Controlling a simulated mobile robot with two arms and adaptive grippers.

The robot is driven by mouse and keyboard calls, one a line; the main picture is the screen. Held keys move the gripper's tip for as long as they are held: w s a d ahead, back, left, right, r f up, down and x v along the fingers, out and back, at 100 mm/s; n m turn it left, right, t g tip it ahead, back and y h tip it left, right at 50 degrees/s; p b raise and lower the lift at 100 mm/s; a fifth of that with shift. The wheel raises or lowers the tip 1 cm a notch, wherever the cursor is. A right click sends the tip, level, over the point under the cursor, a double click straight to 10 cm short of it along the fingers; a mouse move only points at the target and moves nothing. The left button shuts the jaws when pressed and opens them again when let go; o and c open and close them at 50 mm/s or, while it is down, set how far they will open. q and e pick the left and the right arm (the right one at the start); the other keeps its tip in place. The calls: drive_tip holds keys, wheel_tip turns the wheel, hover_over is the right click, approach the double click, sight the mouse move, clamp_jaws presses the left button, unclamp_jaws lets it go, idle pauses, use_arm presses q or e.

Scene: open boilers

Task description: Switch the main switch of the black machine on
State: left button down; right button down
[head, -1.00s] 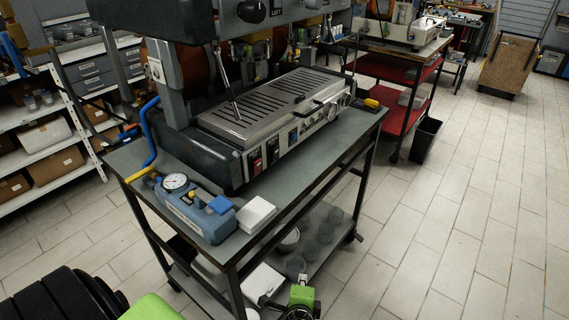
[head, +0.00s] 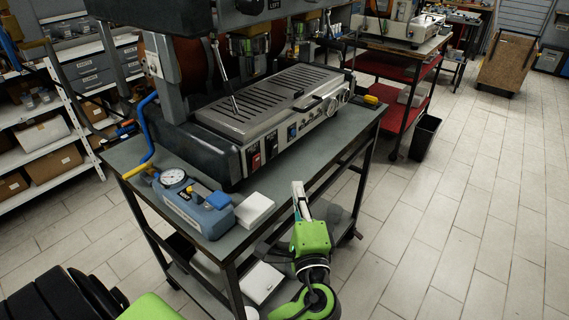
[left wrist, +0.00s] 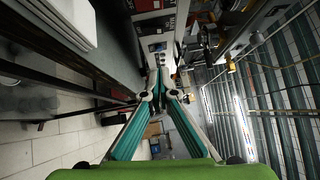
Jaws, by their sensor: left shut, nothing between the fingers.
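The black machine (head: 205,150) stands on the grey table, with a slotted metal tray (head: 270,98) on top. Its front panel holds a red switch (head: 256,162), a dark red switch beside it (head: 271,147) and a blue switch (head: 292,132). I cannot tell which is the main one or how each is set. My left gripper (head: 298,187) is shut and empty, in front of the table's front edge, apart from the panel and pointing up toward it. In the left wrist view the shut fingertips (left wrist: 155,93) show, with the red-marked panel (left wrist: 168,24) beyond. My right gripper is out of view.
A blue gauge box (head: 195,207) and a white box (head: 255,210) stand on the table's near corner. White shelves (head: 72,136) are at the left. A black bin (head: 425,137) stands behind, near a red cart. The tiled floor at right is free.

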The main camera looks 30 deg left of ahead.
sight(276, 145)
use_arm(q)
drive_tip(key=p+x, duration=0.1)
drive_tip(key=x, duration=0.3)
drive_tip(key=s+a+p+x, duration=0.1)
drive_tip(key=p+x, duration=0.1)
drive_tip(key=x, duration=0.2)
drive_tip(key=s+a+p+x, duration=0.1)
drive_tip(key=p+x, duration=0.1)
drive_tip(key=x, duration=0.2)
drive_tip(key=shift+w+a, duration=0.3)
drive_tip(key=shift+a+r+n+g+p, duration=0.35)
drive_tip(key=shift+r+n+g+p, duration=0.2)
drive_tip(key=shift+p, duration=0.55)
drive_tip(key=shift+f+b, duration=0.25)
drive_tip(key=shift+b, duration=0.05)
